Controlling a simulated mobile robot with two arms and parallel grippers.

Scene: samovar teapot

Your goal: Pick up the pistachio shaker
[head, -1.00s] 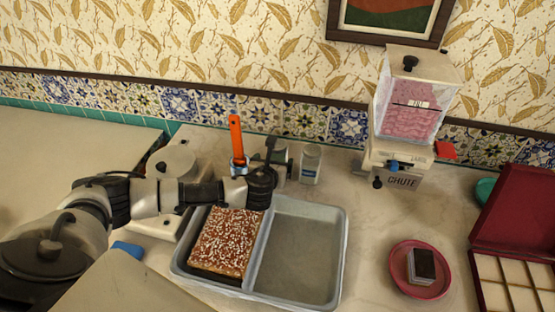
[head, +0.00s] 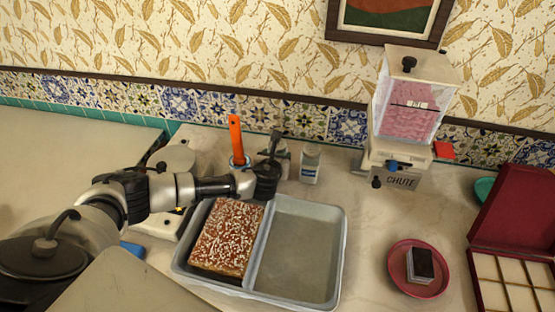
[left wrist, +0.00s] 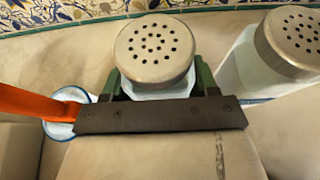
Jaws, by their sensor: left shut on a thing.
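My left gripper (head: 268,172) is at the back edge of the grey tray. In the left wrist view my left gripper (left wrist: 155,88) is shut on a shaker (left wrist: 154,50) with a round, perforated metal lid, a finger on each side. In the head view that shaker (head: 284,152) is mostly hidden behind the gripper. No label on it is readable, so I cannot tell its contents, or whether it is clear of the counter. A second, similar shaker (head: 311,164) stands just to its right and also shows in the left wrist view (left wrist: 293,35). My right gripper is not in view.
An orange-handled tool stands in a small cup (head: 238,160) left of the gripper. The grey tray (head: 345,235) in front holds a sprinkled slab (head: 228,237). A chute dispenser (head: 402,165), a red plate (head: 395,275) and an open red box (head: 515,225) are at right.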

